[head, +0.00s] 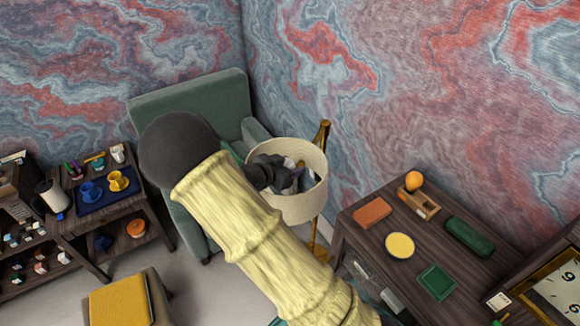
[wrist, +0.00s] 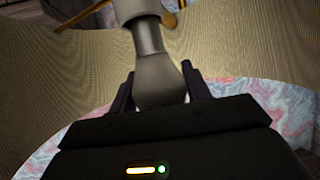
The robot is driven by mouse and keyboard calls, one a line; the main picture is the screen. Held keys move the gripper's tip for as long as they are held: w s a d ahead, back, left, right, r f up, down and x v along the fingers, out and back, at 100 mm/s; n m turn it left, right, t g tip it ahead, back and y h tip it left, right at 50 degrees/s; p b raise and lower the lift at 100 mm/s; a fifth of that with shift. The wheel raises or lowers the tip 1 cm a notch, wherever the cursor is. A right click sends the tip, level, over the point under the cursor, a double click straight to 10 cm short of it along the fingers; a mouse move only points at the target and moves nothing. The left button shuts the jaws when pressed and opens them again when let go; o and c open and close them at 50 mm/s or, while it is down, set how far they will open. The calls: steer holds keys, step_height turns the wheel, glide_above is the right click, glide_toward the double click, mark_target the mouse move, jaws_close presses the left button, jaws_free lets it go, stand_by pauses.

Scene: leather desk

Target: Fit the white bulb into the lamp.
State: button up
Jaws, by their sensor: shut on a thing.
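The lamp has a cream drum shade (head: 302,207) on a brass stand (head: 322,135), beside the green armchair. My gripper (head: 285,178) reaches into the shade's open top. In the wrist view, my gripper (wrist: 158,88) is shut on the bulb (wrist: 160,82), one dark finger on each side of its rounded part. The bulb looks grey-white in the shade's shadow. Its darker neck (wrist: 148,38) points toward a pale cylindrical fitting (wrist: 134,8) at the top of the view, in line with it. I cannot tell whether the neck is seated in it. The head view hides the bulb.
The shade's inner wall (wrist: 245,50) surrounds my gripper closely. A green armchair (head: 190,100) stands behind my arm. A dark desk (head: 350,228) at the right holds an orange, a yellow disc and green items. A shelf with a blue tray (head: 108,200) stands at the left.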

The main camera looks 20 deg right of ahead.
steer(key=shift+s+f, duration=0.3)
steer(key=shift+f, duration=0.25)
steer(key=shift+s+f, duration=0.25)
steer(key=shift+f, duration=0.25)
steer(key=o, duration=1)
steer(key=shift+w+r+p, duration=0.25)
steer(key=shift+r+p, duration=0.35)
steer(key=shift+p, duration=0.1)
steer(key=shift+w+r+p, duration=0.25)
steer(key=shift+r+p, duration=0.35)
steer(key=shift+p, duration=0.05)
steer(key=shift+a+r+p, duration=0.15)
steer(key=shift+r+p, duration=0.3)
steer(key=shift+r, duration=0.2)
steer(key=shift+r+p, duration=0.65)
steer(key=shift+w+r+p, duration=0.1)
steer(key=shift+r+p, duration=1.65)
steer(key=shift+r, duration=0.55)
